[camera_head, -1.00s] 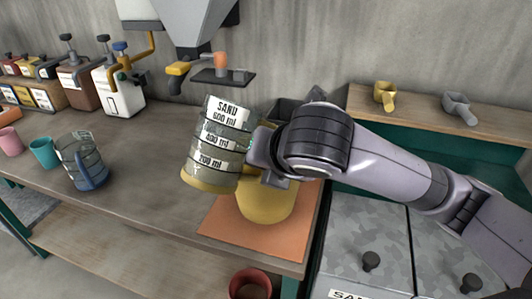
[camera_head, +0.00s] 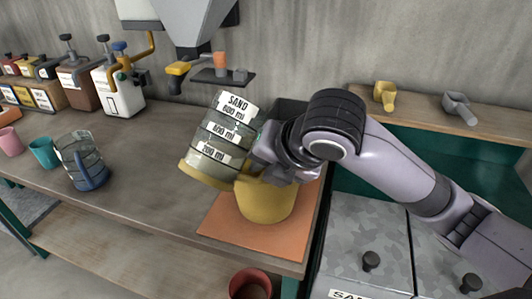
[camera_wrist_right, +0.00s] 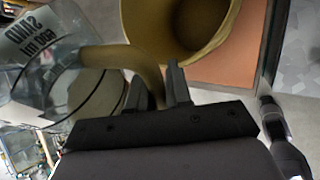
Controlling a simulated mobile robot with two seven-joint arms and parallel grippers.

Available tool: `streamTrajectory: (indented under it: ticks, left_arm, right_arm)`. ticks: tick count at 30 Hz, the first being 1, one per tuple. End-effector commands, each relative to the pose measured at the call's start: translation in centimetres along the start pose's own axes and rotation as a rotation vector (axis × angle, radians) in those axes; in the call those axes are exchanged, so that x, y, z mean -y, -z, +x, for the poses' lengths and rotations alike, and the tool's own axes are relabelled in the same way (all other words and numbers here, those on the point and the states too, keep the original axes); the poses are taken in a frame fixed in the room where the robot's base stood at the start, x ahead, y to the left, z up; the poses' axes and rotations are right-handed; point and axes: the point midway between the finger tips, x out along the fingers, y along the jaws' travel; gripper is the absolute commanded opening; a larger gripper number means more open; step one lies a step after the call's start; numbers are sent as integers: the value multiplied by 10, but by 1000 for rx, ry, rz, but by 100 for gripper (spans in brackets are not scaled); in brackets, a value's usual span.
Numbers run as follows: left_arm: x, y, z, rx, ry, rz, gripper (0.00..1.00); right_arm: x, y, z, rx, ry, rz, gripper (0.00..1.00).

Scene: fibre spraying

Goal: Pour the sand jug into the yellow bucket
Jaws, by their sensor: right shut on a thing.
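The sand jug (camera_head: 222,135) is clear, with a yellow base and white labels reading SAND, 600, 400 and 200 ml. It is in the air at the left of the yellow bucket (camera_head: 266,203), its top leaning right. My right gripper (camera_head: 258,168) is shut on its yellow handle, which shows between the fingers in the right wrist view (camera_wrist_right: 150,75). The jug also shows there at the left (camera_wrist_right: 60,75). The bucket stands on an orange mat; its open mouth shows in the wrist view (camera_wrist_right: 185,25). I cannot tell how much sand the jug holds. My left gripper is out of view.
The orange mat (camera_head: 225,228) lies at the bench's right end. A blue-based clear jug (camera_head: 82,160) and a teal cup (camera_head: 43,153) stand at the left. A grey hopper (camera_head: 195,20) and a small dark shelf (camera_head: 222,77) are behind. A red pot (camera_head: 250,284) is below the front edge.

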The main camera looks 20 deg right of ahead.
Motion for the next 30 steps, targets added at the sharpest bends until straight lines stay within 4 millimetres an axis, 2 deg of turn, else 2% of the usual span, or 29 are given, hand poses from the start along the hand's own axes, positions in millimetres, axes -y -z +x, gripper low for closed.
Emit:
streamTrajectory:
  ticks: [30]
  left_arm:
    - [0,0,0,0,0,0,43]
  right_arm:
    - [-2,7,2,-99,-54,83,0]
